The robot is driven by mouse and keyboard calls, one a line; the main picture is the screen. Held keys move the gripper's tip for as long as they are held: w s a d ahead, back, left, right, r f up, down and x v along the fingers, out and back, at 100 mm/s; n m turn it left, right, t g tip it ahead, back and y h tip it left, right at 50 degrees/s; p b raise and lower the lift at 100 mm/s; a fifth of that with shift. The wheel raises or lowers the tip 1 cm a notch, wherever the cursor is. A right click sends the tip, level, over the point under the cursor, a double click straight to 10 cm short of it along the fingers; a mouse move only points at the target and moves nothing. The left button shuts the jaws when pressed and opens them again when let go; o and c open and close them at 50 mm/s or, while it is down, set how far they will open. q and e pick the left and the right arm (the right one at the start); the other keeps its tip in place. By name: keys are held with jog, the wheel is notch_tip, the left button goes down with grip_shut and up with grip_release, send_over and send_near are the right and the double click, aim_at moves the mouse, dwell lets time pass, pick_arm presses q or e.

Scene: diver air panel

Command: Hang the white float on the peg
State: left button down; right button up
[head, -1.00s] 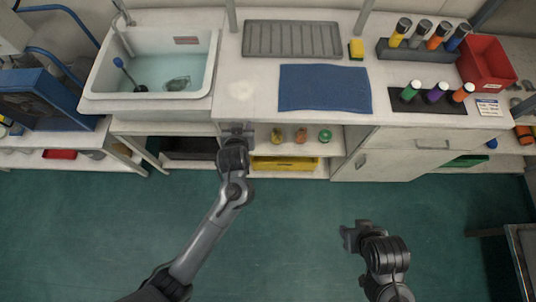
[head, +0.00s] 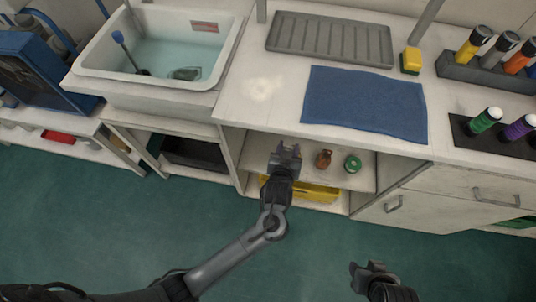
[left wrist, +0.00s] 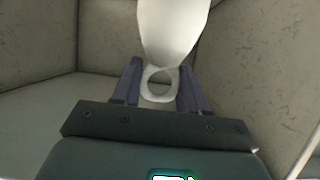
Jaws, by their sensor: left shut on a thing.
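The white float (left wrist: 172,30) shows in the left wrist view, a rounded white body with a ring at its near end. My left gripper (left wrist: 160,88) has one finger on each side of the ring and is shut on it. In the head view my left gripper (head: 288,154) is at the open shelf under the counter; I cannot make out the float there. My right gripper (head: 368,272) is low over the floor, away from the furniture; its opening is unclear. I cannot make out a peg in either view.
A brown item (head: 323,159) and a green item (head: 352,164) stand on the shelf to the right of my left gripper. A yellow tray (head: 315,192) is below. The counter edge overhangs the shelf. The sink (head: 88,74) is at left, a blue mat (head: 365,104) above.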

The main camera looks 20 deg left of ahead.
pick_arm(q)
jog(key=shift+d+f, duration=0.15)
jog(key=shift+f, duration=0.3)
jog(key=shift+w, duration=0.15)
pick_arm(e)
jog(key=shift+f, duration=0.65)
pick_arm(q)
jog(key=shift+f, duration=0.1)
pick_arm(e)
jog(key=shift+s+d, duration=0.1)
jog(key=shift+s, duration=0.05)
pick_arm(q)
jog(key=shift+f+b, duration=0.15)
jog(key=shift+b, duration=0.2)
jog(key=w+a+f+b, duration=0.5)
jog(key=a+f+b, duration=0.1)
jog(key=a+f, duration=0.4)
jog(key=shift+b, duration=0.35)
pick_arm(e)
notch_tip(320, 180, down, 7)
pick_arm(q)
jog(key=shift+w+a+f, duration=0.1)
jog(key=shift+w+a, duration=0.05)
jog(key=shift+a, duration=0.05)
